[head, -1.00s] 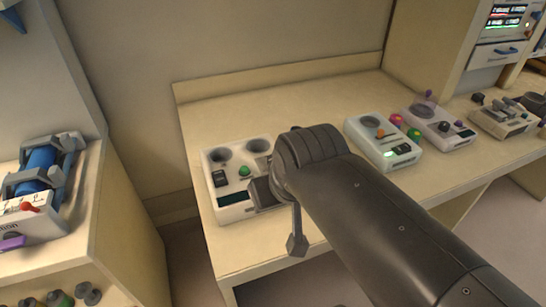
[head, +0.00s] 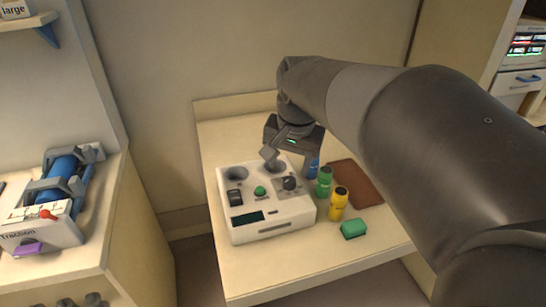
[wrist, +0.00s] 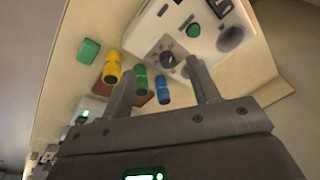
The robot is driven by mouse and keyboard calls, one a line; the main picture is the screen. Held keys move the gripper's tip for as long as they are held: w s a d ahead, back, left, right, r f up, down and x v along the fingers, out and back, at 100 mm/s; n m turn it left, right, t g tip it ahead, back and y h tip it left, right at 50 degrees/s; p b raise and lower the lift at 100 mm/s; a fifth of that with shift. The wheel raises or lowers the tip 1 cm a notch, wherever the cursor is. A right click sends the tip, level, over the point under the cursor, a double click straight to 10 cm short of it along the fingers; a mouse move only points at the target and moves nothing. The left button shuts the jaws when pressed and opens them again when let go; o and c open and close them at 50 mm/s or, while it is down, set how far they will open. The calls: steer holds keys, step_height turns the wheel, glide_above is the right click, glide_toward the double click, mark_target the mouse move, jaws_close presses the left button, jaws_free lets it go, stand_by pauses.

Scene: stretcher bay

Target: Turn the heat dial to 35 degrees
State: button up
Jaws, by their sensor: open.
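The white warmer box (head: 300,212) stands on the bench, with a dark round dial (head: 289,183) near its right side. The dial also shows in the wrist view (wrist: 168,60), where a light mark is on its face. No degree reading is legible to me. My gripper (head: 289,160) is open and empty, just behind the dial in the head view. In the wrist view its two fingertips (wrist: 167,66) lie either side of the dial in the picture. I cannot tell whether they touch it or are still above it.
The box also carries a green button (head: 260,191), a black switch (head: 235,198), two round wells and a dark display (head: 247,218). Green (head: 324,182), yellow (head: 338,204) and blue (head: 312,169) bottles stand close on the right, by a brown mat (head: 360,184) and green block (head: 353,229).

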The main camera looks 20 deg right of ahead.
mark_target(289, 180)
steer(key=w+d+f+m+g, duration=0.2)
steer(key=w+d+f+m, duration=0.15)
steer(key=w, duration=0.55)
steer(key=shift+m, duration=0.45)
steer(key=f, duration=1)
steer(key=shift+w+d, duration=0.1)
steer(key=shift+d, duration=0.15)
steer(key=c, duration=1)
